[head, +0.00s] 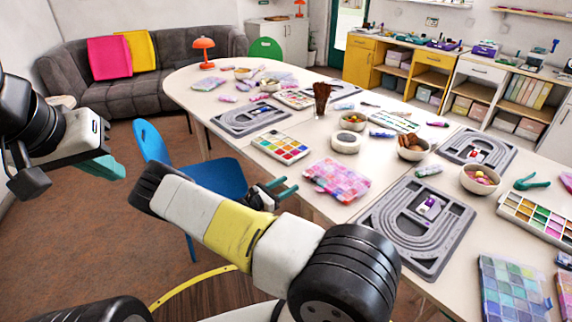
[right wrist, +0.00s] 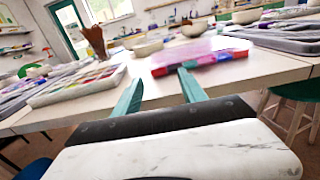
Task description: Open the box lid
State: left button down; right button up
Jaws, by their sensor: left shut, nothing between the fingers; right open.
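A bead box with a pink translucent lid (head: 337,180) lies near the table's front edge, left of a grey bead board. Its lid looks closed. In the right wrist view the same box (right wrist: 203,58) shows its red and purple side just beyond the fingers. My right gripper (head: 291,184) is open and empty, left of the box and apart from it. Its two teal fingers (right wrist: 159,74) point toward the table edge and the box. My left gripper (head: 115,172) is shut and empty, far left, away from the table.
A grey bead board (head: 452,248) and a blue-green bead box (head: 490,262) lie to the right. A blue chair (head: 214,177) stands at the table's left side.

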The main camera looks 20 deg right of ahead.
aim_at(301, 182)
jog(key=shift+w+d+f, duration=0.15)
jog(key=shift+w+d, duration=0.05)
jog(key=x, duration=0.7)
jog(key=shift+d, duration=0.1)
grip_shut()
dwell(1.2)
